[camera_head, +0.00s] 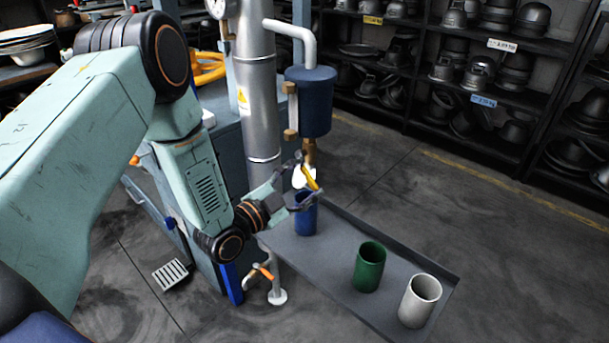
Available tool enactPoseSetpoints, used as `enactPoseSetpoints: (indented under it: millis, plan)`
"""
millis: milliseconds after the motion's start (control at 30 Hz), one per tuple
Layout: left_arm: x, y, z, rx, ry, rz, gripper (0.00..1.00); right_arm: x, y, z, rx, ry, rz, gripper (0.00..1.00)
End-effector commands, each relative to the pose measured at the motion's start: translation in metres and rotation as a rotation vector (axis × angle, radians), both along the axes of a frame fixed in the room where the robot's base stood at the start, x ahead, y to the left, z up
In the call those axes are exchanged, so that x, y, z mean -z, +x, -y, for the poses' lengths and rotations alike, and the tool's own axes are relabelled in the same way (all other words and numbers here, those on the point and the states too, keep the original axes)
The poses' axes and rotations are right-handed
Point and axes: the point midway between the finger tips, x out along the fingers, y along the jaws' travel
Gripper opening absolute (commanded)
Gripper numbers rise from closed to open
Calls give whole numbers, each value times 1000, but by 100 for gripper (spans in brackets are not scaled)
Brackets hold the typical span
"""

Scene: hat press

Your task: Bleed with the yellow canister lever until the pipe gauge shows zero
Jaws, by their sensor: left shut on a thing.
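A dark blue canister (309,103) hangs beside the silver vertical pipe (255,90), joined to it by a white bent tube. A brass outlet sits under the canister. The yellow lever (310,181) slants down to the right just below that outlet. My left gripper (307,183) reaches in from the left and is shut on the yellow lever, partly covering it. A round gauge (217,7) is cut off by the top edge, and I cannot read its needle. My right gripper is not in view.
Dark shelves (470,92) of metal hat forms line the back right.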

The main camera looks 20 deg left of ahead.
Motion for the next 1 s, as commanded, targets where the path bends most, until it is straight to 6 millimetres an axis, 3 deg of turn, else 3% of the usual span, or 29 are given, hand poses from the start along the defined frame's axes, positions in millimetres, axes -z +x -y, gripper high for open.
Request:
enactPoseSetpoints:
  millis: [600, 1000]
  plan:
    - [19, 6, -20, 14, 532, 179, 7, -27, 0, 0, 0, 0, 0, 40]
    - [21, 10, -31, 13, 735, 253, 6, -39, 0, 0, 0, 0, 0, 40]
